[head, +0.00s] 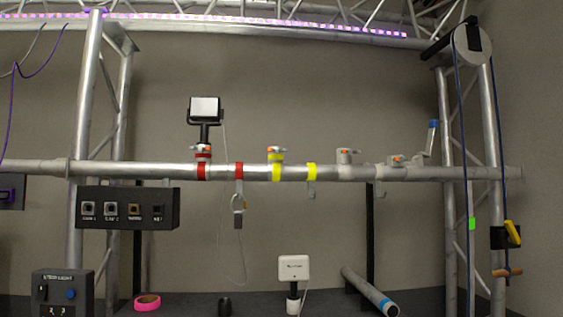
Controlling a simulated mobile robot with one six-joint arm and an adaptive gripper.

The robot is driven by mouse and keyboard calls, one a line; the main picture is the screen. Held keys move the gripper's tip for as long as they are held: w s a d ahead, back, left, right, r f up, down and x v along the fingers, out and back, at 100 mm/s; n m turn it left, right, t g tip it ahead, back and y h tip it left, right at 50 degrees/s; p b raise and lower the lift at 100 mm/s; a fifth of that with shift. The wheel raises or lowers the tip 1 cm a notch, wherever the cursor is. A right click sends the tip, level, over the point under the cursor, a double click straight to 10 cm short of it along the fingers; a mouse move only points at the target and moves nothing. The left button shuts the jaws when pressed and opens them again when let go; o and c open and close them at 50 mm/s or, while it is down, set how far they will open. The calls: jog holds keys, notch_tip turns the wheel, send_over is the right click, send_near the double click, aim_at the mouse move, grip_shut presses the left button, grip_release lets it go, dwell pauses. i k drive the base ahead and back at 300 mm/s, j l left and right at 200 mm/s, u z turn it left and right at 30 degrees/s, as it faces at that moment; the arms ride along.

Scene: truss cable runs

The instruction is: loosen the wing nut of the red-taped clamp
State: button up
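The red-taped clamp (203,155) sits on top of the horizontal silver pipe (135,169), left of the middle. Red tape (202,173) wraps the pipe at this clamp. A small orange-tipped part, seemingly its wing nut (199,147), shows at the clamp's upper left; it is too small to tell how tight it is. A black-framed lamp (205,108) with a white face stands upright above the clamp. My gripper is not in view.
Along the pipe to the right are a yellow-taped clamp (276,157), a yellow band (311,172) and untaped clamps (346,157). A black socket box (128,208) hangs below left. A thin cable (224,125) runs down beside the lamp. Truss uprights (88,130) stand at both sides.

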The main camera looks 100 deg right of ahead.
aim_at(199, 149)
jog(key=z, duration=3.45)
